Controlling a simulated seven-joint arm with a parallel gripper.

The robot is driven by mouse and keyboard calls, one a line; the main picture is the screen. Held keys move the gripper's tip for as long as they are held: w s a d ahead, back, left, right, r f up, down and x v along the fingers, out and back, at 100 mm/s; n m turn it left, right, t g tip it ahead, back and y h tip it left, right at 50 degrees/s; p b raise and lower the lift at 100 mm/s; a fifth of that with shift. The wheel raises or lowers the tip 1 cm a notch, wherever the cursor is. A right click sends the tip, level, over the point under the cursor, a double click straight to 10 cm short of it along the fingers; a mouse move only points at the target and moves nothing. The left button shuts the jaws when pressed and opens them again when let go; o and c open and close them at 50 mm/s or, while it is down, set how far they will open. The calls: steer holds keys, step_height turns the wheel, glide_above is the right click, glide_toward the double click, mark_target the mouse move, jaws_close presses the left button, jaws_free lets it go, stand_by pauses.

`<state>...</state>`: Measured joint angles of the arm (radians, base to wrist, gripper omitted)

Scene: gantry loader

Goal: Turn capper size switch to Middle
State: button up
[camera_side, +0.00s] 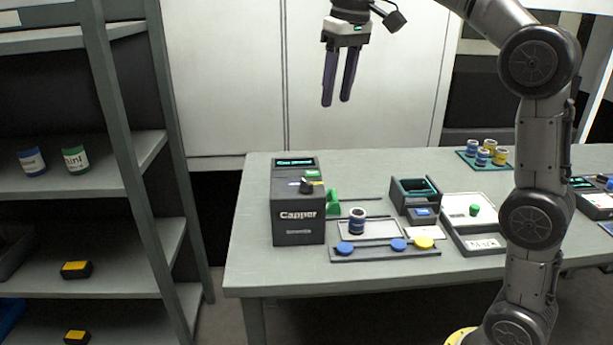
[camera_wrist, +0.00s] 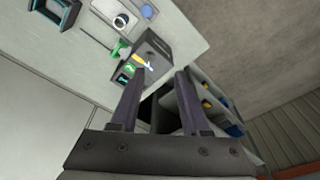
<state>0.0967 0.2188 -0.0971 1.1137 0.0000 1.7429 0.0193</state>
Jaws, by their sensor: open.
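The capper (camera_side: 298,228) is a dark box labelled "Capper" on the left end of the table. Its size switch (camera_side: 307,185) is a small dark knob on the sloped top, below a green button (camera_side: 312,173) and a lit display (camera_side: 295,162). The knob's set position is too small to read. The capper (camera_wrist: 154,48) also shows in the wrist view, beyond the fingertips. My gripper (camera_side: 336,104) is open and empty, pointing down, high above the table and apart from the capper. It shows in the wrist view (camera_wrist: 158,72) with its two dark fingers spread.
A paint can (camera_side: 357,221) stands on a tray beside the capper. Blue and yellow lids (camera_side: 398,244) lie on a strip in front. A dark open box (camera_side: 415,195) and a grey tray (camera_side: 470,212) stand to the right. Shelves (camera_side: 160,230) stand left of the table.

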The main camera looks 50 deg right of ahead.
steer(key=w+d+f+g, duration=0.1)
steer(key=w+d+f, duration=0.2)
steer(key=w+f, duration=0.35)
glide_toward(307, 182)
steer(key=shift+m+g, duration=0.3)
steer(key=shift+g, duration=0.1)
steer(key=f, duration=0.5)
steer(key=w+f, duration=0.1)
steer(key=f, duration=0.2)
steer(key=shift+d+f, duration=0.15)
steer(key=shift+f, duration=0.05)
jaws_close()
